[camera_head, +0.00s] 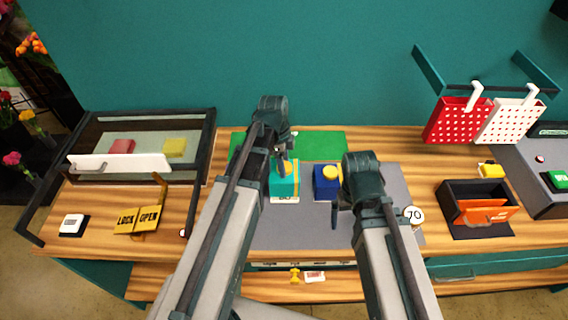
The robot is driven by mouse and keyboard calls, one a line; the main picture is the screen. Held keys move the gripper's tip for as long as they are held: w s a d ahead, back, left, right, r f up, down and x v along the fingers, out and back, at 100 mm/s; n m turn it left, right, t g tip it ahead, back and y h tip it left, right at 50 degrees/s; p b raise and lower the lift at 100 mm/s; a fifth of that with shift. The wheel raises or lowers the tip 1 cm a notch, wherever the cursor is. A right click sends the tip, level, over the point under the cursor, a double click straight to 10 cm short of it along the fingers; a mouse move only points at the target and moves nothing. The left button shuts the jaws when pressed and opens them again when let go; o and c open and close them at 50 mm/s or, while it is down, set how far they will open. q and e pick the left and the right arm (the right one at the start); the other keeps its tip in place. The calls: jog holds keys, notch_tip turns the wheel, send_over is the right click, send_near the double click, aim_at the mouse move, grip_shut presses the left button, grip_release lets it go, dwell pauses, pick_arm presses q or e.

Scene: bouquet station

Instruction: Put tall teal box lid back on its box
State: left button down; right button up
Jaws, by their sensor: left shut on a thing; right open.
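The tall teal box (284,187) stands upright on the grey mat, with a pale label low on its front and yellow at its top. My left gripper (284,157) is directly above it and shut on what looks like the yellow knob of the teal lid. The lid and the box top look like one teal shape, partly hidden by the gripper, so I cannot tell whether the lid is seated or just above the box. My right gripper (341,208) is open and empty over the mat, to the right of and nearer than the boxes.
A blue box (324,187) with a round yellow top stands just right of the teal box. The grey mat (285,234) has a green one (320,145) behind it. A glass-topped case (138,147) is left; an orange-fronted black bin (478,212) is right.

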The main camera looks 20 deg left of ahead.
pick_arm(q)
jog(key=shift+f+b, duration=0.8)
jog(key=shift+f, duration=0.05)
dwell(0.6)
jog(key=shift+c, duration=0.4)
grip_release()
dwell(0.3)
notch_tip(320, 180, up, 8)
jog(key=p, duration=0.8)
jog(key=shift+r, duration=0.1)
jog(key=shift+f, duration=0.2)
dwell(0.3)
